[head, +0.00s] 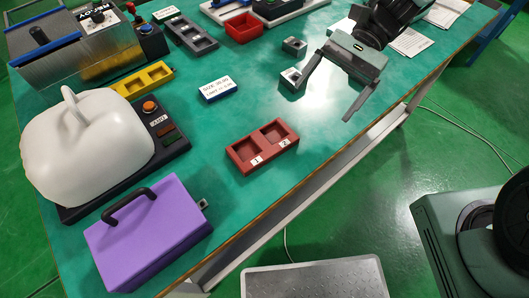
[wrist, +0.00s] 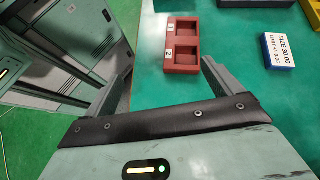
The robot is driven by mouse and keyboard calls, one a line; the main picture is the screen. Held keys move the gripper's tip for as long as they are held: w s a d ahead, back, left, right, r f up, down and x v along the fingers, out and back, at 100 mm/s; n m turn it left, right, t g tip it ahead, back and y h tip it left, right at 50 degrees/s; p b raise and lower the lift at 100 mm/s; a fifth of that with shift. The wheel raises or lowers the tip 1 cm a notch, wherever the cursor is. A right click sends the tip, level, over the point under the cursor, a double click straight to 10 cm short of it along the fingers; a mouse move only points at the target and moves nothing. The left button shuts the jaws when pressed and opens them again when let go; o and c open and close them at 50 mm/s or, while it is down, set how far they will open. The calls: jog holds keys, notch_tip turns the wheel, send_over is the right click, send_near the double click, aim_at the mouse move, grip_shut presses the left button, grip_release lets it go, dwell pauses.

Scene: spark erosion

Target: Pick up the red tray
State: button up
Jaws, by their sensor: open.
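A brick-red tray (head: 262,147) with two square pockets marked 1 and 2 lies flat on the green table, near its front edge. Both pockets look empty. It also shows in the wrist view (wrist: 181,45), ahead of my fingers and roughly between their lines. My gripper (head: 325,100) is open and empty, above the table to the right of and behind this tray, apart from it. Its two fingers also show in the wrist view (wrist: 168,75). A smaller bright red open bin (head: 244,27) stands at the back of the table.
A white-and-blue size label block (head: 217,89) and a yellow tray (head: 143,79) lie to the tray's left. Small metal blocks (head: 294,46) sit behind. A purple case (head: 150,236) and a white-covered device (head: 88,150) stand at left. Table around the red tray is clear.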

aim_at(263, 142)
jog(key=w+f+m+y, duration=0.1)
jog(key=w, duration=0.1)
jog(key=w+d+f+m+y+b, duration=0.1)
jog(key=shift+w+d+f+m+y, duration=0.1)
jog(key=shift+w+d+m+y, duration=0.1)
jog(key=shift+w+m+y, duration=0.2)
jog(key=shift+a+f, duration=0.1)
jog(key=b+x, duration=0.1)
jog(key=x, duration=1.5)
jog(key=shift+a+f, duration=0.1)
jog(key=shift+a, duration=0.35)
jog(key=c, duration=1.1)
